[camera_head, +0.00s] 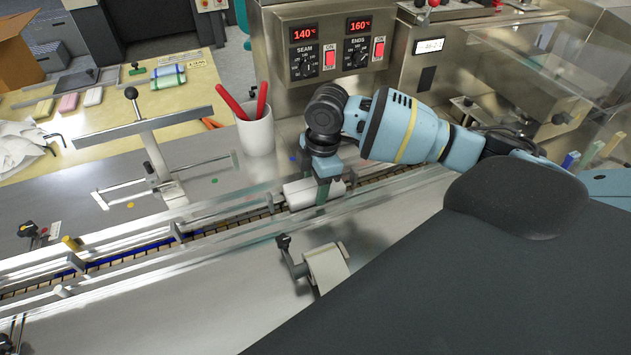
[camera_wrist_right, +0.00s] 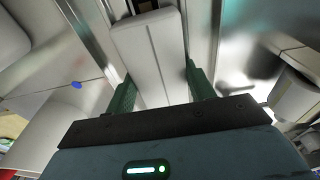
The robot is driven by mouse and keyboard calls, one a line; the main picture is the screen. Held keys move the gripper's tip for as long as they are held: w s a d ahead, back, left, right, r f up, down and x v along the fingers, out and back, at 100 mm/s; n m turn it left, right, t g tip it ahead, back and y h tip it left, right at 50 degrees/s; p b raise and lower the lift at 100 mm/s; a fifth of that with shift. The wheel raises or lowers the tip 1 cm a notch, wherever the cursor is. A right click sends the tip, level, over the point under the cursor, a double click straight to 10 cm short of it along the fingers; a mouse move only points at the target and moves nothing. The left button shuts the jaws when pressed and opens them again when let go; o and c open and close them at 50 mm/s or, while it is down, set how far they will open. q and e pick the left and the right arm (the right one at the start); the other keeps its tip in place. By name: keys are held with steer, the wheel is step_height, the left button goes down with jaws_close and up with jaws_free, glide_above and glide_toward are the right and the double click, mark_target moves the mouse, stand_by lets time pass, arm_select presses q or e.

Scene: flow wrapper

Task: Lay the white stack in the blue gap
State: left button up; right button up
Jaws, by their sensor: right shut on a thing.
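The white stack (camera_head: 299,194) is a pale, long block between the fingers of my right gripper (camera_head: 327,190). In the right wrist view the stack (camera_wrist_right: 150,52) lies lengthwise between the two green fingers of the gripper (camera_wrist_right: 161,88), with a groove along its top. The gripper is shut on it, over the conveyor channel between the clear guides. I cannot tell whether the stack touches the channel floor. Blue floor (camera_head: 78,271) shows in the channel farther left, between metal pushers. My left gripper is not in view.
A white cup (camera_head: 255,132) with red-handled tools stands behind the channel. A metal T-shaped stand (camera_head: 150,135) rises at the left. A roll on a bracket (camera_head: 326,268) is in front. The control panel (camera_head: 335,50) stands behind my right arm.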

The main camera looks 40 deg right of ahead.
steer(key=shift+s+f, duration=0.1)
steer(key=shift+f, duration=0.15)
steer(key=o, duration=1)
steer(key=shift+f, duration=0.15)
steer(key=shift+o, duration=0.2)
steer(key=shift+a, duration=0.1)
steer(key=shift+s, duration=0.1)
step_height(320, 180, up, 9)
steer(key=d, duration=0.1)
steer(key=shift+f+p, duration=0.2)
steer(key=shift+p, duration=0.15)
steer(key=shift+f, duration=0.1)
